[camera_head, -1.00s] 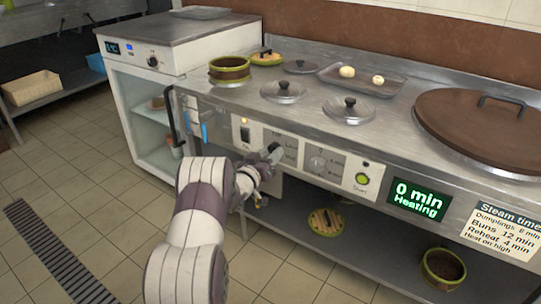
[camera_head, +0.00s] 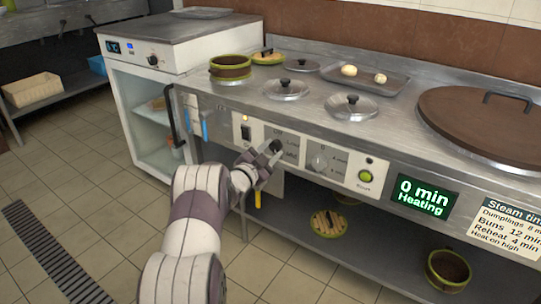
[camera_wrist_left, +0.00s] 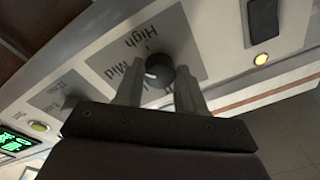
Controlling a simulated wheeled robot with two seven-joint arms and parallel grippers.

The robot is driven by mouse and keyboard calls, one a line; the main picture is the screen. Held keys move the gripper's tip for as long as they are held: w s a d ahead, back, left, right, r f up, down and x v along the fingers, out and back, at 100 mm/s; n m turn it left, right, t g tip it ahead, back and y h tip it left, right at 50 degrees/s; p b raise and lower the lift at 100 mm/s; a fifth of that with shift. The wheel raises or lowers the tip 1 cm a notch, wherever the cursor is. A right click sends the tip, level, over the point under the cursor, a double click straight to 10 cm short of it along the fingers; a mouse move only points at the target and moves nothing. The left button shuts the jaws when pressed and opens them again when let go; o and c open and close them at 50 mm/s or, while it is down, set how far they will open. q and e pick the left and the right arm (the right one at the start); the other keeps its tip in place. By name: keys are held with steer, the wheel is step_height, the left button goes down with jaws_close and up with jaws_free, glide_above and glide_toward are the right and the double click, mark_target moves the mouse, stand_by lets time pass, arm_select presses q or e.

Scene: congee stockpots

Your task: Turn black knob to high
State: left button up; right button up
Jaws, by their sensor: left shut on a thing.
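The black knob (camera_head: 276,146) is on the stove's front panel, on a grey plate with printed settings. In the left wrist view the knob (camera_wrist_left: 160,68) sits between the two fingers of my left gripper (camera_wrist_left: 159,85), which is shut on it. The words High (camera_wrist_left: 145,38) and Mid (camera_wrist_left: 125,70) show beside it, upside down. The knob's white mark points to the picture's left, roughly toward the Mid side; its exact setting is hard to read. In the head view my left gripper (camera_head: 268,157) reaches the panel from below left. My right gripper is not in view.
A black switch (camera_head: 245,133) with an orange light is left of the knob. A grey timer dial (camera_head: 319,160) and green start button (camera_head: 365,177) are to its right. The display (camera_head: 421,196) reads 0 min Heating. Lids and a tray (camera_head: 365,78) are on top.

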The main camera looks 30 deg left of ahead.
arm_select(q)
steer(key=m+b, duration=0.1)
steer(key=m, duration=0.2)
steer(key=shift+a+f+m+b, duration=0.1)
steer(key=shift+f+m+b, duration=0.05)
steer(key=shift+m+b, duration=0.25)
steer(key=shift+m+h+b, duration=0.4)
steer(key=shift+m+b, duration=0.5)
steer(key=shift+m, duration=1.3)
steer(key=o, duration=1)
steer(key=shift+r, duration=0.25)
steer(key=shift+o, duration=0.2)
steer(key=shift+s+a+r, duration=0.1)
steer(key=shift+s, duration=0.3)
steer(key=s+a+f+p, duration=0.1)
steer(key=s+p, duration=0.3)
steer(key=s, duration=0.8)
steer(key=shift+a+p, duration=0.15)
steer(key=shift+p, duration=0.2)
